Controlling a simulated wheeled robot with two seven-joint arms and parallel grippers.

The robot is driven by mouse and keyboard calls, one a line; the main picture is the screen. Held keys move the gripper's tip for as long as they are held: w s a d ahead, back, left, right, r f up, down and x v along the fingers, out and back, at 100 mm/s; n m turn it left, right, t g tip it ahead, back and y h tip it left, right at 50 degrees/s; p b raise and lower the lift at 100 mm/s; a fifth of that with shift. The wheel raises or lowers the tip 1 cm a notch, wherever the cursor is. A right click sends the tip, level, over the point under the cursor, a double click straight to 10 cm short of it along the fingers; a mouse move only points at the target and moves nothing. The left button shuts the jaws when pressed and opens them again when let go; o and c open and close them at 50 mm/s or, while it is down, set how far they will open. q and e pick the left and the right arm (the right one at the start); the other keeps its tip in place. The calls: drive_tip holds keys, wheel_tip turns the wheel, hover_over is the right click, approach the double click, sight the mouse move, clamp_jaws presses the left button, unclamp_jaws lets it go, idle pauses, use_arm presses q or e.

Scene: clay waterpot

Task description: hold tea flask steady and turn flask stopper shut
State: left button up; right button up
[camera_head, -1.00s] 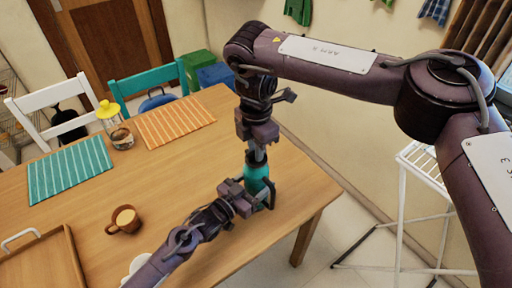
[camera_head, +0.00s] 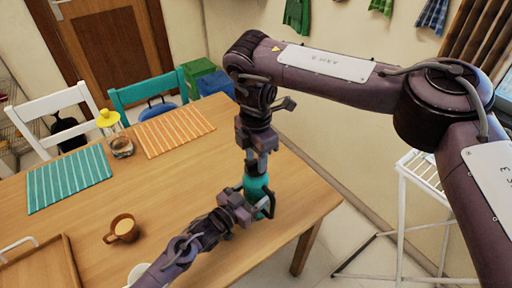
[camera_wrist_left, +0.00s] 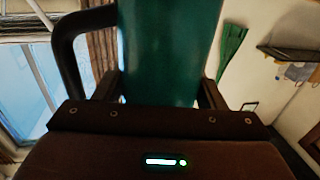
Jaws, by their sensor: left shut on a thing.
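The tea flask (camera_head: 257,187) is a teal upright bottle with a dark side handle near the table's right corner. In the left wrist view the flask (camera_wrist_left: 168,50) fills the middle between the finger bases, its handle at the left. My left gripper (camera_head: 248,206) is shut on the flask body from the lower left. My right gripper (camera_head: 257,168) points straight down at the flask's top from above. Its fingers are at the top end, and the flask stopper is hidden behind them. I cannot tell whether they touch or grip it.
A brown cup (camera_head: 122,229) and a wooden tray (camera_head: 62,264) are on the table's left part. A glass jar (camera_head: 121,147), a teal striped mat (camera_head: 70,179) and an orange striped mat (camera_head: 174,125) lie farther back. A white rack (camera_head: 420,172) stands right of the table.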

sight(256, 160)
wheel_tip(256, 160, up, 12)
idle(0.4)
drive_tip(key=shift+f, duration=0.1)
use_arm(q)
drive_tip(key=o, duration=1.4)
